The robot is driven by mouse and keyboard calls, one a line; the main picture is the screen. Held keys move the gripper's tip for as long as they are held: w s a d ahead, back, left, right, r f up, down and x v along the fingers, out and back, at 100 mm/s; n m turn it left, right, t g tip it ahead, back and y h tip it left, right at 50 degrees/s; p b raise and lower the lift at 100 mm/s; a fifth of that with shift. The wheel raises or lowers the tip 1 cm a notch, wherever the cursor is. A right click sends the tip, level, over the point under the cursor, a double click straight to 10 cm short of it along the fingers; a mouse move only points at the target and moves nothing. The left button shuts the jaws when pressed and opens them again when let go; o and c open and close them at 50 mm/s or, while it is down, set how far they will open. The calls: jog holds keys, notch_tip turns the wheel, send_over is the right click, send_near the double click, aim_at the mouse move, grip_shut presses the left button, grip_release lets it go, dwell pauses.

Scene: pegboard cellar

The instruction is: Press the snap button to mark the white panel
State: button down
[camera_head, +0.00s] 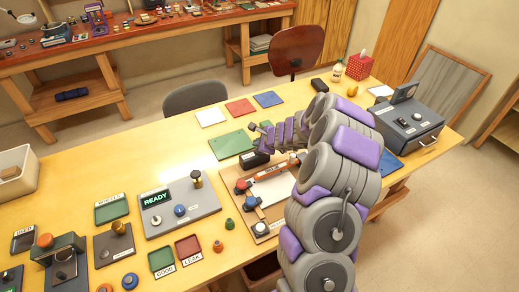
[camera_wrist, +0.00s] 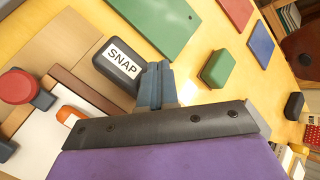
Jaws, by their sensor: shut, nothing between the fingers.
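A black block labelled SNAP (camera_wrist: 118,64) sits at the edge of a tan board. In the wrist view my gripper (camera_wrist: 156,74) is shut and empty, with its blue-grey fingers just right of the block, overlapping its edge. I cannot tell whether they touch it. The white panel (camera_wrist: 36,145) lies lower left, partly hidden by my gripper's dark crossbar; an orange piece (camera_wrist: 70,116) is over it. In the head view the white panel (camera_head: 272,192) lies on the board, partly covered by my arm. The dark block (camera_head: 254,159) stands at its far left.
A red knob (camera_wrist: 17,85) stands beside the panel. The board also carries a blue knob (camera_head: 253,203). A grey READY console (camera_head: 180,211) stands to the left, and a dark grey box (camera_head: 408,122) to the right. Flat coloured panels lie behind.

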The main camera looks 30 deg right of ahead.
jog(key=shift+a, duration=0.15)
jog(key=d, duration=0.4)
jog(key=shift+f, duration=0.4)
jog(key=shift+s+a+f, duration=0.1)
jog(key=shift+a, duration=1.05)
jog(key=shift+d+f, duration=0.15)
jog(key=shift+d, duration=0.55)
jog(key=shift+d+f, duration=0.15)
jog(key=shift+d, duration=0.5)
jog(key=shift+a, duration=1.2)
jog(key=shift+d+f, duration=0.15)
jog(key=shift+d, duration=0.1)
jog(key=shift+d+f, duration=0.1)
jog(key=shift+d, duration=0.6)
jog(key=shift+a+r, duration=0.4)
jog(key=shift+a, duration=0.45)
jog(key=shift+a+r, duration=0.45)
jog(key=shift+a, duration=0.1)
jog(key=shift+r, duration=0.15)
jog(key=shift+d, duration=0.1)
